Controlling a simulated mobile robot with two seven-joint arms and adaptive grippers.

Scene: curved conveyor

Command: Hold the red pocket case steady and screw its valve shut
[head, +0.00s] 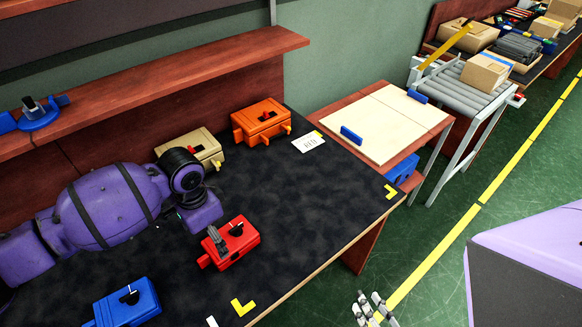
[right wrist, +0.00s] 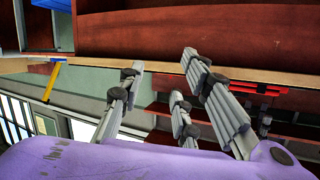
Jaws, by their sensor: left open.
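The red pocket case (head: 238,250) lies on the dark mat of the workbench in the head view, with a dark valve knob (head: 237,230) on its top. My left gripper (head: 214,240) reaches down from the left at the case's left end and is open. Its grey fingers overlap that end in the picture; I cannot tell whether they touch it. My right gripper (head: 374,309) is low in the head view, beyond the bench's front edge and away from the case. In the right wrist view its fingers (right wrist: 165,85) are spread and empty.
A blue case (head: 128,304) lies at the front left. A tan case (head: 190,150) and an orange case (head: 262,122) stand at the back. A white label (head: 308,143) lies right of the orange one. A roller conveyor (head: 478,88) stands far right. The mat right of the red case is clear.

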